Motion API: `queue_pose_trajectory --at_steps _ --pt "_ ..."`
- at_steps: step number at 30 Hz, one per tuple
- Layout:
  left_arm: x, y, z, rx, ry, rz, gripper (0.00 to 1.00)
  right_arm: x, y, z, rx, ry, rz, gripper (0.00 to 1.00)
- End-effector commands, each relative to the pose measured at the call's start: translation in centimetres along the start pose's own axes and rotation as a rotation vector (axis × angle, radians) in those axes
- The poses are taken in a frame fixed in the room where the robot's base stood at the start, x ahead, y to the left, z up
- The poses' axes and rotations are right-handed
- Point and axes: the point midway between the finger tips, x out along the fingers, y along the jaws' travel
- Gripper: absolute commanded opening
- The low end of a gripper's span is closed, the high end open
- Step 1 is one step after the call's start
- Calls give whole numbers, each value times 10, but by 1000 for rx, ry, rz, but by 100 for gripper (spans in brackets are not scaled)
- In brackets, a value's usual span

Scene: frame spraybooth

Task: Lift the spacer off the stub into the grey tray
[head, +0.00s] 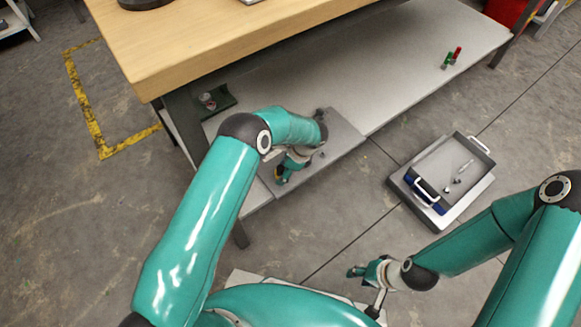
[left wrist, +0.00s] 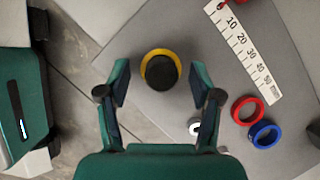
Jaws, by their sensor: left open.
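In the left wrist view a yellow ring (left wrist: 147,60), which looks like the spacer, sits around a black stub (left wrist: 162,74) on a grey board (left wrist: 200,40). My left gripper (left wrist: 160,90) is open, its fingers on either side of the ring and stub, with a gap to each. In the head view this gripper (head: 290,166) is over the low shelf, and its arm hides much of the board. A grey tray (head: 478,145) with white handles stands on the right, holding several small things. My right gripper (head: 357,271) is low in the middle, its jaws too small to read.
In the left wrist view a ruler (left wrist: 245,55), a red ring (left wrist: 240,104), a blue ring (left wrist: 265,145) and a small white ring (left wrist: 194,127) lie right of the stub. A wooden bench top (head: 200,40) overhangs the shelf (head: 370,90). Floor separates shelf and tray.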

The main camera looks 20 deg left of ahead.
Motion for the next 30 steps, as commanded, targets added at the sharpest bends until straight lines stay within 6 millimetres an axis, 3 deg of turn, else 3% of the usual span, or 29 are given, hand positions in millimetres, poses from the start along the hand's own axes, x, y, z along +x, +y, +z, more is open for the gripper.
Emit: queue_pose_trajectory --at_steps 11,22,30 --pt "6 0 0 0 0 -1 65 1 0 0 0 0 0 40" --pt "6 0 0 0 0 -1 5 1 0 0 0 0 0 40" --pt "2 0 2 0 0 -1 2 -1 0 0 0 0 0 40"
